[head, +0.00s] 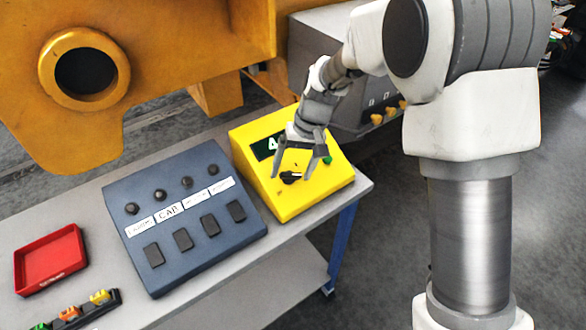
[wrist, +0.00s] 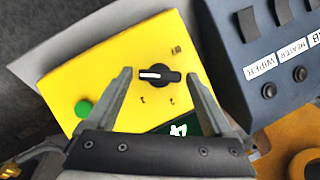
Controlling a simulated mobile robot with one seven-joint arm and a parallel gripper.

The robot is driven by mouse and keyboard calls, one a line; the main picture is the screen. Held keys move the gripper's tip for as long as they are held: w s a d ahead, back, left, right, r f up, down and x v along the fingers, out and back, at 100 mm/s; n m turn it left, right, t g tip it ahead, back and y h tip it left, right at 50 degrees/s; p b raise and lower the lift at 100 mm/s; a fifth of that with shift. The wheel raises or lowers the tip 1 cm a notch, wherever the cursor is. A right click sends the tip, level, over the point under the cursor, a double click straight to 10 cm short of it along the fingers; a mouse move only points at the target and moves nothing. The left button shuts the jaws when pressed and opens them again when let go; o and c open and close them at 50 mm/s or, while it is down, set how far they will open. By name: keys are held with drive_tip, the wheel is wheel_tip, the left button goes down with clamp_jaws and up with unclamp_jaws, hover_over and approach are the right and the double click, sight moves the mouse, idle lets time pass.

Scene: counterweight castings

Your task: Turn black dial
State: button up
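The black dial (wrist: 165,76) is on the face of a yellow box (head: 308,199) on the table. It has a white pointer mark that points left in the wrist view. In the head view the dial (head: 289,178) shows just below my gripper (head: 298,175). My gripper is open, and in the wrist view its fingertips (wrist: 159,74) lie on either side of the dial with gaps. I cannot tell how far above the face they are. The box also has a green button (wrist: 83,108) and a dark display (wrist: 170,130) with a partly hidden digit.
A blue-grey panel (head: 185,245) with knobs and switches stands to the left of the yellow box. A red tray (head: 50,262) and a dark rack (head: 82,312) lie farther left. A large orange casting (head: 150,25) rises behind the table.

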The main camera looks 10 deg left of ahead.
drive_tip(key=shift+o, duration=0.2)
drive_tip(key=v, duration=1.7)
drive_tip(key=shift+p, duration=0.35)
drive_tip(key=shift+d+r, duration=0.1)
drive_tip(key=shift+r, duration=0.05)
drive_tip(key=s+d+r+m+t, duration=0.1)
drive_tip(key=s+d+r+t, duration=0.15)
drive_tip(key=s+d, duration=0.35)
drive_tip(key=s+d+r+m+t, duration=0.1)
drive_tip(key=s+d+r, duration=0.25)
drive_tip(key=d, duration=0.45)
drive_tip(key=s+d+f+m+t+h, duration=0.2)
drive_tip(key=s+d+f+t, duration=0.1)
drive_tip(key=s+d, duration=0.5)
drive_tip(key=s, duration=0.3)
drive_tip(key=shift+s+d+h, duration=0.2)
drive_tip(key=shift+d+h, duration=0.1)
drive_tip(key=shift+d, duration=0.1)
